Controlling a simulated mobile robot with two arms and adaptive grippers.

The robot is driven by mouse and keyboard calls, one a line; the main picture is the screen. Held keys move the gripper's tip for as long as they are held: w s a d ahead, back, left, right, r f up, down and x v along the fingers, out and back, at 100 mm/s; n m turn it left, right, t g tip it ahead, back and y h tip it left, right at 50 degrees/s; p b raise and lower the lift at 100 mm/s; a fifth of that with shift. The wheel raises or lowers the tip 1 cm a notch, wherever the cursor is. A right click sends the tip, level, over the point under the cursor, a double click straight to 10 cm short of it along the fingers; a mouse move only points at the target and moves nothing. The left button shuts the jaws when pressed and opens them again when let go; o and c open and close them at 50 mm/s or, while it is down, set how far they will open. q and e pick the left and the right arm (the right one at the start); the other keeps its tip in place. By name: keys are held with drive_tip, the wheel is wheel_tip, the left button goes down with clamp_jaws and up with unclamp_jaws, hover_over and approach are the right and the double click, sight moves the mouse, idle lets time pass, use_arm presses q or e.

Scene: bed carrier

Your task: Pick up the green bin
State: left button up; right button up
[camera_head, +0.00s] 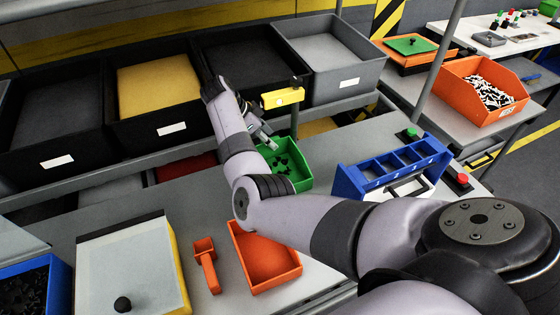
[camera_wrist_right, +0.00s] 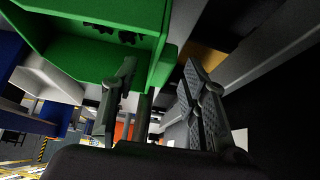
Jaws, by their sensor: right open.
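The green bin (camera_head: 305,178) sits on the grey worktable with dark parts inside, partly hidden behind my right forearm in the head view. My right gripper (camera_head: 264,138) is at the bin's far left rim, small and partly hidden there. In the right wrist view the green bin (camera_wrist_right: 95,58) fills the upper left. The open right gripper (camera_wrist_right: 159,66) has its two fingers apart, with the bin's right edge showing between the fingertips. I cannot tell whether either finger touches the bin. My left gripper is not in view.
An orange bin (camera_head: 268,278) and a small orange scoop-like part (camera_head: 207,265) lie in front. A blue rack (camera_head: 347,182) stands right of the green bin. A shelf with black and grey bins (camera_head: 350,84) is behind. A thin post with a yellow box (camera_head: 282,98) rises close by.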

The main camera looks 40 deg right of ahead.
drive_tip(key=shift+x, duration=1)
drive_tip(key=shift+r, duration=0.1)
clamp_jaws()
